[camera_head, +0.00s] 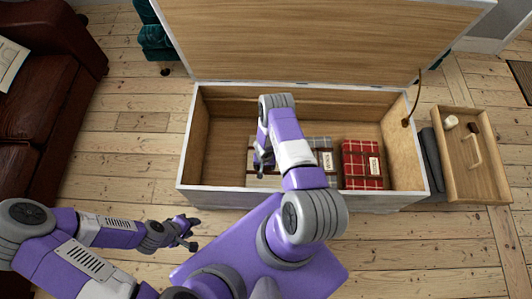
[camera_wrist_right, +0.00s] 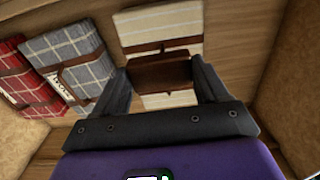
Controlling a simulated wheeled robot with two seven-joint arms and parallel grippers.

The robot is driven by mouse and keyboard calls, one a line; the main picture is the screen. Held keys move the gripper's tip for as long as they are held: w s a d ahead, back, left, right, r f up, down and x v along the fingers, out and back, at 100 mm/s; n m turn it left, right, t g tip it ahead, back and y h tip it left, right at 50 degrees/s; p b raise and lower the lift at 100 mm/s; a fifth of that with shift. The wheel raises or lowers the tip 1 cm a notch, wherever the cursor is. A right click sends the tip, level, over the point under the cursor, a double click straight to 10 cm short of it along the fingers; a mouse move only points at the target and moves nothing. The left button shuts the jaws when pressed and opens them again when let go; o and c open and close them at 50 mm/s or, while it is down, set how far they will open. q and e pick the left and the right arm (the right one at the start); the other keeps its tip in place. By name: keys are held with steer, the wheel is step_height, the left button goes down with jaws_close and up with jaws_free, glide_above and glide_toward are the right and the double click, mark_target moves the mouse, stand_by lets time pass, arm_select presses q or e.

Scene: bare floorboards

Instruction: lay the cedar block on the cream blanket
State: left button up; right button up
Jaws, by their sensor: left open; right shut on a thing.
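My right gripper (camera_head: 262,163) reaches down into the open wooden chest. In the right wrist view, the gripper (camera_wrist_right: 162,85) is shut on the cedar block (camera_wrist_right: 160,74), a reddish-brown piece held between its two dark fingers. The cream blanket (camera_wrist_right: 150,28), pale with thin stripes and a brown strap, lies folded beneath the block. Whether the block touches it I cannot tell. In the head view, my right arm and gripper partly hide the cream blanket (camera_head: 262,181) and the block is hardly visible. My left gripper (camera_head: 192,233) is open and empty over the floor, outside the chest.
The chest (camera_head: 190,150) has its lid (camera_head: 300,40) raised behind. A grey plaid blanket (camera_head: 318,145) and a red plaid blanket (camera_head: 362,160) lie right of the cream one. A wooden tray (camera_head: 480,180) with small items stands at right. A brown sofa (camera_head: 45,110) is at left.

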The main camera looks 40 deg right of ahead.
steer(key=b, duration=1)
glide_above(265, 181)
step_height(265, 181, down, 13)
steer(key=shift+f, duration=0.2)
step_height(265, 181, down, 5)
steer(key=b, duration=0.3)
steer(key=shift+f, duration=0.2)
steer(key=shift+r, duration=0.1)
steer(key=shift+s+f, duration=0.1)
steer(key=shift+f, duration=0.15)
steer(key=o, duration=1.1)
steer(key=shift+r, duration=0.15)
